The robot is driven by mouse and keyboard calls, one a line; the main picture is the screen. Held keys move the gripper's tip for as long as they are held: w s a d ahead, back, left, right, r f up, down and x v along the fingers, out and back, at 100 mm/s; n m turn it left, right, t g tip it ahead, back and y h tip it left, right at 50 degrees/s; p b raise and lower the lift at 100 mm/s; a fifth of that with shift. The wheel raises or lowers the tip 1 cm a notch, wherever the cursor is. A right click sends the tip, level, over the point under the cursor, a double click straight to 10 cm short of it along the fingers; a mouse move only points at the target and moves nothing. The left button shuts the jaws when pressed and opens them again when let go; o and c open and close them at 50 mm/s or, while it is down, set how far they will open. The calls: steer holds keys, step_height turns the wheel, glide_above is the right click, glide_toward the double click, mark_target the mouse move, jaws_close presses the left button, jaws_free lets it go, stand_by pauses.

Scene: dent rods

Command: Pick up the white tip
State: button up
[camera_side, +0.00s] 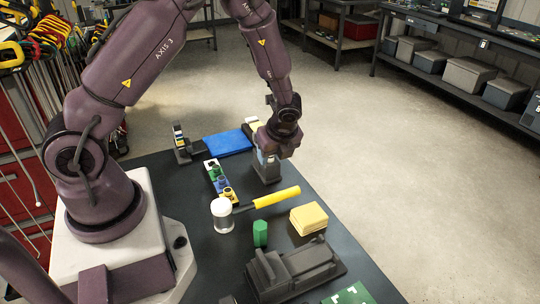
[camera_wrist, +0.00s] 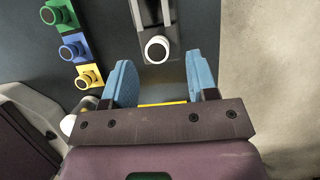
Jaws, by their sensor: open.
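The white tip (camera_wrist: 157,49) shows in the wrist view as a round white ring with a dark centre, at the near end of a grey holder (camera_wrist: 150,12). My gripper (camera_wrist: 158,62) is open, its two blue fingers apart on either side of the tip's line, with nothing seen between them. The tip lies near the level of the fingertips in the picture; the height gap cannot be told. In the side view my gripper (camera_side: 266,156) points down just above a dark block-like stand (camera_side: 266,171). The tip is not clearly visible there.
Green, blue and yellow tips (camera_wrist: 73,47) stand in a row to the left. In the side view, a yellow-handled mallet (camera_side: 275,197), a green piece (camera_side: 260,233), yellow pads (camera_side: 308,218) and a grey vise-like tool (camera_side: 293,268) lie nearer. A blue mat (camera_side: 227,143) lies behind.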

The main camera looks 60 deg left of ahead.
steer(key=shift+a+f, duration=0.25)
steer(key=shift+f, duration=0.3)
jaws_close()
steer(key=shift+r, duration=0.1)
